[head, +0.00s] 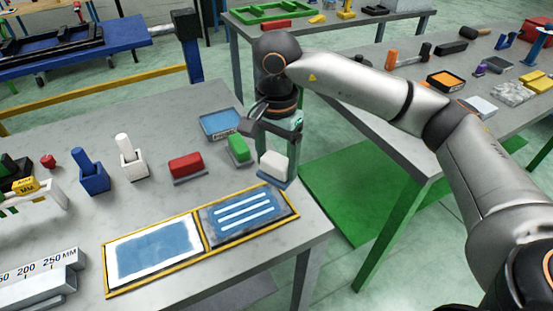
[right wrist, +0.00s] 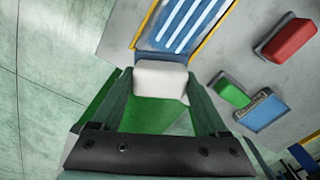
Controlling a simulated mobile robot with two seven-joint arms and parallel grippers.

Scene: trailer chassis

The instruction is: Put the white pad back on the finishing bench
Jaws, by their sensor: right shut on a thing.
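The white pad (head: 273,164) has a blue base and is at the right edge of the near grey bench (head: 95,225), behind the yellow-framed panel. My right gripper (head: 278,148) is above it, shut on it. In the right wrist view the white pad (right wrist: 160,80) sits between the fingertips, beside the panel's blue striped half. I cannot tell whether the pad touches the bench or is held just above it. My left gripper is not in view.
The panel (head: 148,252) lies flat at the bench's front right. A green pad (head: 239,150), a red pad (head: 186,164) and a blue tray (head: 219,123) are close by. Blue and white holders stand further left. Another tool table (head: 380,130) is across a gap on the right.

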